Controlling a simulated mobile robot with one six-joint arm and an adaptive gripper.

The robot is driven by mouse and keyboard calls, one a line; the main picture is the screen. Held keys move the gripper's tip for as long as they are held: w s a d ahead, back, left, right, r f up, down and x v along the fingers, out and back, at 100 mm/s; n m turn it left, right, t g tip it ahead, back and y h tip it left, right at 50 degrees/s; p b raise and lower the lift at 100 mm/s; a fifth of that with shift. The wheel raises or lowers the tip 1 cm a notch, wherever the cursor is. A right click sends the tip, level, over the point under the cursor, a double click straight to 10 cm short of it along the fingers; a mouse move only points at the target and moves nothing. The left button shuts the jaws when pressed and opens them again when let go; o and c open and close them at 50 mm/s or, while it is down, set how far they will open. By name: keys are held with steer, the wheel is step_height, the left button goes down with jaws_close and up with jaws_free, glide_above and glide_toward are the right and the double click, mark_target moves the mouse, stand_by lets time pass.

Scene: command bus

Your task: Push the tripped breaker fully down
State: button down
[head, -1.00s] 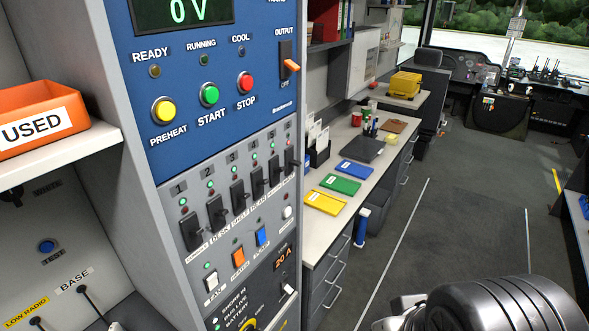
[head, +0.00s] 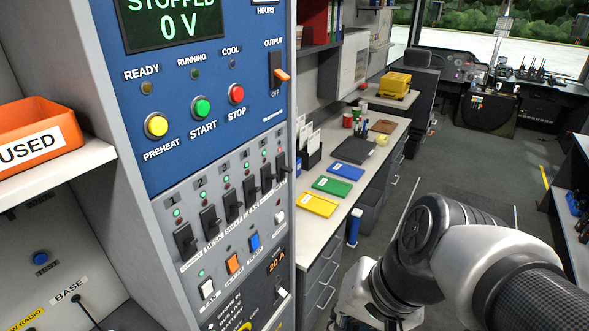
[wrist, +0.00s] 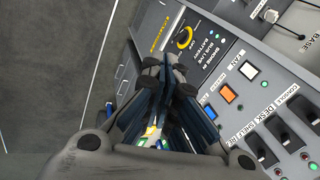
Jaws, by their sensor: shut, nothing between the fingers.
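The breaker row (head: 231,206) is a grey strip of numbered black levers on the cabinet front, below the blue panel. Small green lamps glow above several levers. I cannot clearly tell which breaker is tripped. In the wrist view, some black breaker levers (wrist: 262,150) show at the lower right, with labels such as DESK and SHELF. My gripper (wrist: 168,78) is shut and empty, left of the breakers and beside the lower panel with the yellow-ringed knob (wrist: 185,38). It appears apart from the levers. In the head view the gripper itself is not visible.
White, orange and blue rocker switches (head: 233,263) sit below the breakers. START, STOP and PREHEAT buttons (head: 201,108) are above. A desk (head: 372,165) with coloured folders lies right of the cabinet. An orange bin (head: 38,125) stands on the left shelf. The aisle floor is open.

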mark_target(286, 170)
steer(key=w+a+r+m+y+p, duration=0.2)
steer(key=w+a+m+y, duration=0.15)
steer(key=w+m, duration=0.3)
steer(key=w+d+m+t+y+p, duration=0.2)
steer(key=w+d+m+t, duration=0.1)
steer(key=w+m, duration=0.4)
steer(key=w+d+m+t+y+p, duration=0.2)
steer(key=w+d+m, duration=0.3)
steer(key=w, duration=0.9)
steer(key=shift+d+m+t, duration=0.2)
steer(key=shift+m+t, duration=0.4)
steer(key=shift+m, duration=0.55)
steer(key=shift+y, duration=0.25)
steer(key=x, duration=1)
steer(key=shift+a+f+b, duration=0.15)
steer(key=shift+a+b, duration=0.1)
steer(key=shift+b, duration=0.15)
step_height(286, 170, up, 4)
steer(key=shift+d+r+p, duration=0.1)
steer(key=shift+d+p, duration=0.05)
steer(key=shift+p, duration=0.2)
